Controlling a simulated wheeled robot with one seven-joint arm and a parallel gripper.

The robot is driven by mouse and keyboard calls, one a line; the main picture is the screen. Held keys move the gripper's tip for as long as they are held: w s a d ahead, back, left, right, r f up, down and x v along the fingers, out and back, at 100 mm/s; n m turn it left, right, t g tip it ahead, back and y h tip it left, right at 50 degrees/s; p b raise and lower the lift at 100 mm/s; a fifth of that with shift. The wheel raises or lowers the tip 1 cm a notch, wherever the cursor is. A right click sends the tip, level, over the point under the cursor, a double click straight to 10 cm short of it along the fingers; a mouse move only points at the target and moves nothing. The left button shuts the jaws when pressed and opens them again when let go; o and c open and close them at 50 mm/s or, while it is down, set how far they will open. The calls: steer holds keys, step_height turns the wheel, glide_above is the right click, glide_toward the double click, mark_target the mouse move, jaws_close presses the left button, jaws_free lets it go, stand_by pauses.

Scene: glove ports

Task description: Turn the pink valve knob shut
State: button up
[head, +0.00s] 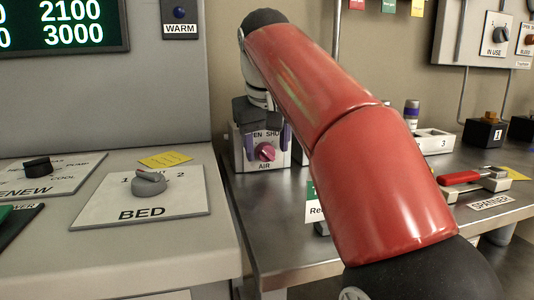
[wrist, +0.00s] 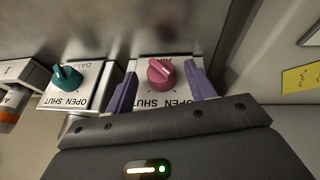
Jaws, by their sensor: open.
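The pink valve knob (head: 265,152) sits on the front of a white box marked AIR, with OPEN and SHUT printed on its plate. In the wrist view the pink knob (wrist: 160,72) lies between the two purple fingers, with the OPEN SHUT lettering on the near side. My gripper (head: 266,142) is open, one finger on each side of the knob. In the wrist view my gripper (wrist: 160,85) shows gaps between the fingers and the knob. The knob's pale pointer line is tilted, and its exact setting is hard to tell. My red arm hides part of the bench.
A teal knob (wrist: 66,78) on a similar OPEN SHUT box stands beside it in the wrist view. A grey BED knob (head: 149,182) is on the left counter. A red-handled tool (head: 460,178) and a white tray (head: 433,141) stand on the metal bench.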

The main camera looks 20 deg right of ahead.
steer(key=shift+w+f, duration=0.2)
steer(key=shift+f, duration=0.3)
steer(key=shift+c, duration=0.3)
steer(key=c, duration=0.9)
